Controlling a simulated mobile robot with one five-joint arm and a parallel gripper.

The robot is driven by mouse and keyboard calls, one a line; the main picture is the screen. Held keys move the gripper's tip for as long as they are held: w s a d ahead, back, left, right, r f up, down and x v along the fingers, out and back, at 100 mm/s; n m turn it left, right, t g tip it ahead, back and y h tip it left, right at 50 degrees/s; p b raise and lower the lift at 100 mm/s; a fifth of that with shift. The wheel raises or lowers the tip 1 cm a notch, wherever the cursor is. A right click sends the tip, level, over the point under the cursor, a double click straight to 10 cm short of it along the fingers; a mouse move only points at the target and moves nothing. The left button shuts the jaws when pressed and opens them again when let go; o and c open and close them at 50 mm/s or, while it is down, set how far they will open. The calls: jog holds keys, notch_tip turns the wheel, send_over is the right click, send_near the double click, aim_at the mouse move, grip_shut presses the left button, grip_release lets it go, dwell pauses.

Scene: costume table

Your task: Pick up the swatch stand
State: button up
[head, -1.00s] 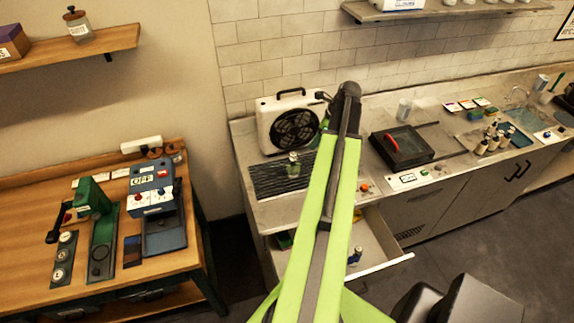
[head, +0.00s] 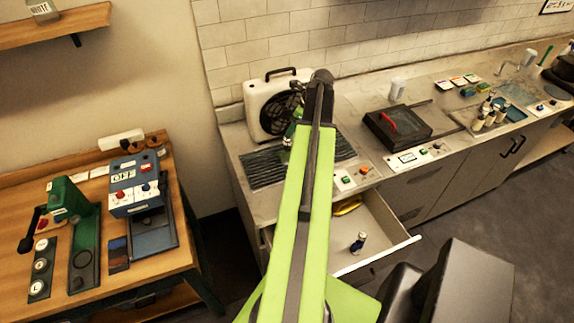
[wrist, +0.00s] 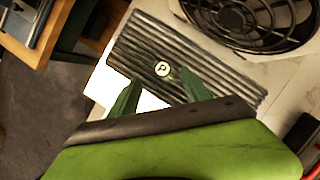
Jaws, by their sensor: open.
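No piece is plainly marked as the swatch stand. A small piece with a round pale top marked "P" (wrist: 162,69) stands on a dark ribbed mat (wrist: 225,85) in the wrist view; I cannot tell if this is it. In the head view, a small pale-and-green piece (head: 287,143) shows on the same mat, partly hidden by my arm. My gripper (wrist: 159,78) is open, its two green fingers pointing at the mat with the "P" top near and just beyond their tips. I cannot tell the gap in depth. In the head view the arm largely hides my gripper.
A white fan (head: 258,112) stands behind the mat. An open drawer (head: 385,235) below holds a small blue bottle (head: 358,243) and a yellow item (head: 348,206). A dark box with a red handle (head: 398,128) sits to the right. A wooden workbench (head: 75,180) is at left.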

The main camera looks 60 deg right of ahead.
aim_at(287, 140)
jog(key=b+x, duration=0.1)
jog(key=x, duration=0.2)
jog(key=shift+f+b, duration=0.3)
jog(key=shift+b, duration=0.05)
jog(key=shift+r, duration=0.1)
jog(key=shift+d+f+b, duration=0.1)
jog(key=shift+f+b, duration=0.25)
jog(key=shift+f, duration=0.1)
jog(key=b+x, duration=0.4)
jog(key=shift+w+d+f, duration=0.1)
jog(key=shift+f, duration=0.2)
jog(key=shift+r, duration=0.2)
grip_shut()
